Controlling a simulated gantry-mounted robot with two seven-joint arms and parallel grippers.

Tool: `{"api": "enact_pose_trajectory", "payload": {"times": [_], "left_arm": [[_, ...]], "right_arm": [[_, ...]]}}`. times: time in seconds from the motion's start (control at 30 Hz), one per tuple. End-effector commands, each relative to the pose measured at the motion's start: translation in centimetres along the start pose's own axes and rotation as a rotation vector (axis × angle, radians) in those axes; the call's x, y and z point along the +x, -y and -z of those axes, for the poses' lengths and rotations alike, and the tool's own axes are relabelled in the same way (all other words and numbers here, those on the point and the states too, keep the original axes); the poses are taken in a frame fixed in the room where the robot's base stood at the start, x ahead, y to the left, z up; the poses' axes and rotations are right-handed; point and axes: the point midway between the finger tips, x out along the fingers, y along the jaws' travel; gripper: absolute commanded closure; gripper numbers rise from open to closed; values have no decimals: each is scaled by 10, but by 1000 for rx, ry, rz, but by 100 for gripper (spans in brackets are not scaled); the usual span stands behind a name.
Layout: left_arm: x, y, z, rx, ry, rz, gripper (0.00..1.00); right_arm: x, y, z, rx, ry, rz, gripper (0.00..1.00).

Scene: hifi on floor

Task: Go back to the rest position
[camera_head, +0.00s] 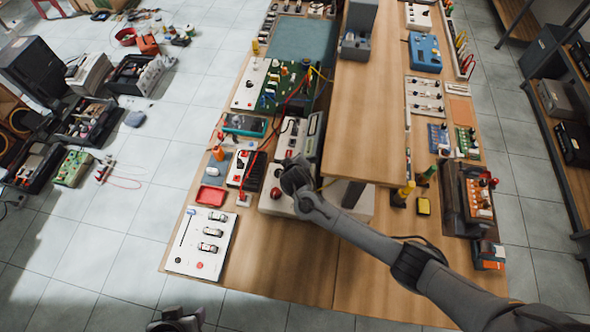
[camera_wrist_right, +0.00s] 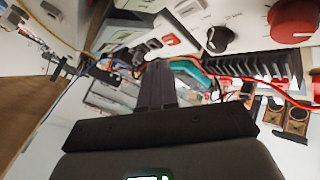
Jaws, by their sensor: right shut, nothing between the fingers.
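My right arm reaches in from the lower right in the head view, across the wooden workbench (camera_head: 290,270). Its wrist end is over the white instrument boxes at the bench's middle; the fingers are hidden there. In the right wrist view my right gripper (camera_wrist_right: 157,75) is shut, its dark fingers together with nothing between them. Cables and white panels lie beyond the fingertips. A dark grey part, seemingly of my left arm, shows at the bottom edge of the head view; its fingers cannot be made out.
A raised wooden shelf (camera_head: 365,110) stands close beside my right wrist. A white box with a red knob (camera_head: 275,193) is under it. Red and black cables (camera_head: 262,135) loop nearby. A white switch board (camera_head: 201,241) lies at the front left. The bench front is mostly clear.

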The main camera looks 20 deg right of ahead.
Motion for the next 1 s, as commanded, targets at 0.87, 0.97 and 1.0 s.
{"api": "enact_pose_trajectory", "payload": {"times": [0.87,0.97,1.0], "left_arm": [[-1,-1,1,-5,-1,-3,43],[-1,0,1,-1,0,0,43],[-1,0,0,0,0,1,43]], "right_arm": [[-86,70,-69,144,109,283,100],[-130,72,-100,205,158,364,100],[-147,69,-113,225,177,386,100]]}}
